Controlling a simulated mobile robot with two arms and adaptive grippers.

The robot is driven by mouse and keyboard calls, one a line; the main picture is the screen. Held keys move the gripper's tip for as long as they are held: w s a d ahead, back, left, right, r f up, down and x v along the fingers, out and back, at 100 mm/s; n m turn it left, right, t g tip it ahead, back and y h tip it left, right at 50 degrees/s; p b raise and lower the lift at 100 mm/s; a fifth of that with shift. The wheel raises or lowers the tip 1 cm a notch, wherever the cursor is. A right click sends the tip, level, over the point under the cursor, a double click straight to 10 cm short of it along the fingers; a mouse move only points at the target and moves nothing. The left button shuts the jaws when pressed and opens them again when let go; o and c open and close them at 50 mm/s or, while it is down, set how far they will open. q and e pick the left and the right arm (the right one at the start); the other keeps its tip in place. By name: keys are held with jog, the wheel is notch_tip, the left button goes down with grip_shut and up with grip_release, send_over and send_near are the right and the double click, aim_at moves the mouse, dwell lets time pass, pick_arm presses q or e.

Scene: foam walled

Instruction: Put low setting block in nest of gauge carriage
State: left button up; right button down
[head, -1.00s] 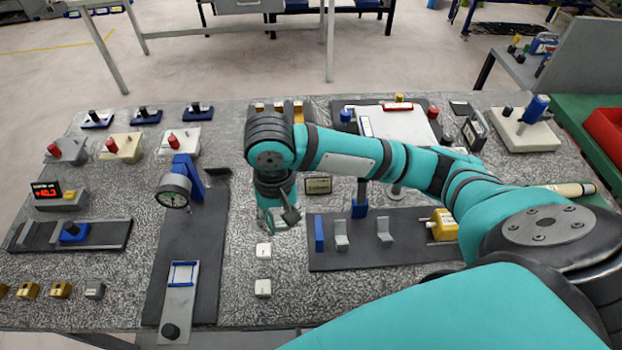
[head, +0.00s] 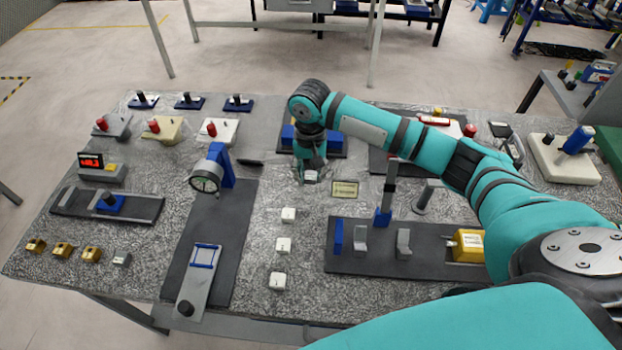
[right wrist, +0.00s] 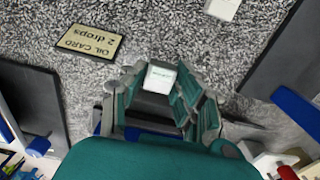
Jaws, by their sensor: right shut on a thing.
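My right gripper (head: 311,178) is shut on a small white block, which shows between the fingers in the right wrist view (right wrist: 160,77). Green print on its top is too small to read. The gripper is over the table's middle, left of the oil card. Three similar white blocks stand in a column nearer me: a far one (head: 289,214), a middle one (head: 283,245) and a near one (head: 278,281). The gauge carriage (head: 193,287), a grey plate with a blue-edged nest (head: 206,256), lies front left; the nest looks empty. My left gripper is out of view.
A dial gauge (head: 205,182) on a blue stand is behind the carriage on a dark base strip (head: 236,215). The oil card (head: 344,189) lies right of the gripper. A dark fixture plate (head: 375,262) with brackets and a yellow block is at right. Speckled table lies clear between.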

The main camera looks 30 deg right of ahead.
aim_at(311, 175)
notch_tip(311, 175, down, 3)
jog(key=shift+w+d+f+p, duration=0.1)
jog(key=shift+d+p, duration=0.05)
jog(key=shift+p, duration=0.25)
jog(key=shift+f, duration=0.2)
jog(key=c, duration=1.1)
grip_release()
jog(key=shift+c, duration=0.2)
jog(key=shift+o, duration=0.7)
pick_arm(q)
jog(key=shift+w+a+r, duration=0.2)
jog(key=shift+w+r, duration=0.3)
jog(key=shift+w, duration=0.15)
